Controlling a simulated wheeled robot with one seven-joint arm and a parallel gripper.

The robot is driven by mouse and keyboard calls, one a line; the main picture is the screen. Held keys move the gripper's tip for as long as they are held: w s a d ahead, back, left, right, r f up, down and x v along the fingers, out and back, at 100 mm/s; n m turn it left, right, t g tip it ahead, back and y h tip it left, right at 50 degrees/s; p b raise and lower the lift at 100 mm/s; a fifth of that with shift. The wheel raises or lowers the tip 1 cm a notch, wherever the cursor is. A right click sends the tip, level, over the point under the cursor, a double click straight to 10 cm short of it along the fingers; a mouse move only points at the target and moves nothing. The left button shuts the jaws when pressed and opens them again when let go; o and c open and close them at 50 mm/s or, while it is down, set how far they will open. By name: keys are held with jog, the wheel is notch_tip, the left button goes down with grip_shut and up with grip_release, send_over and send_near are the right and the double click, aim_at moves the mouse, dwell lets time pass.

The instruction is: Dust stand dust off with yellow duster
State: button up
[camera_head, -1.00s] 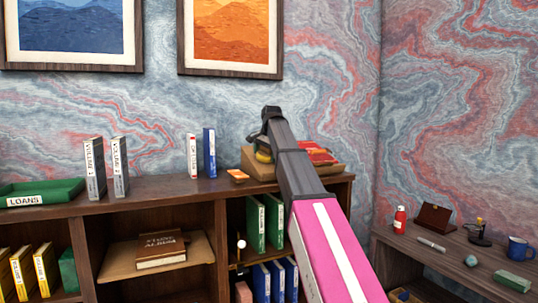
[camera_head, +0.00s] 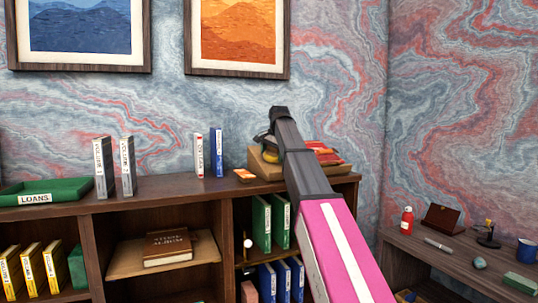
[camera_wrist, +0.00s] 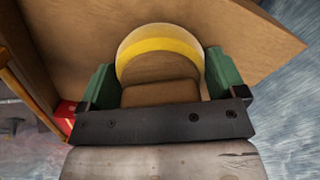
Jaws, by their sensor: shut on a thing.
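The yellow duster shows in the wrist view (camera_wrist: 160,45) as a yellow and cream rounded band with a brown block behind it. My gripper (camera_wrist: 159,64) is shut on it, with one green finger on each side. In the head view the duster (camera_head: 270,156) is a small yellow patch beside my gripper (camera_head: 268,146). The tilted brown stand (camera_head: 262,168) is on top of the bookcase, right at the duster. The stand's plain brown face (camera_wrist: 60,40) fills much of the wrist view behind the duster; I cannot tell whether they touch. No dust is clearly visible. My arm hides part of the stand.
Red books (camera_head: 328,154) lie at the stand's right side. A small orange item (camera_head: 244,175), a blue book (camera_head: 216,152) and a white book (camera_head: 198,155) are to its left. A green LOANS tray (camera_head: 70,190) is farther left. A desk (camera_head: 420,250) with small items is at right.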

jog(key=shift+w+d, duration=0.45)
jog(key=shift+d, duration=0.95)
jog(key=shift+w+d, duration=0.45)
jog(key=shift+d, duration=0.95)
jog(key=shift+w+d, duration=0.45)
jog(key=shift+d, duration=0.95)
jog(key=shift+r, duration=0.1)
jog(key=shift+v, duration=2.95)
jog(key=shift+s+r, duration=0.1)
jog(key=shift+r, duration=0.05)
jog(key=v, duration=0.2)
jog(key=shift+s+r, duration=0.1)
jog(key=shift+r, duration=0.25)
jog(key=shift+s, duration=0.1)
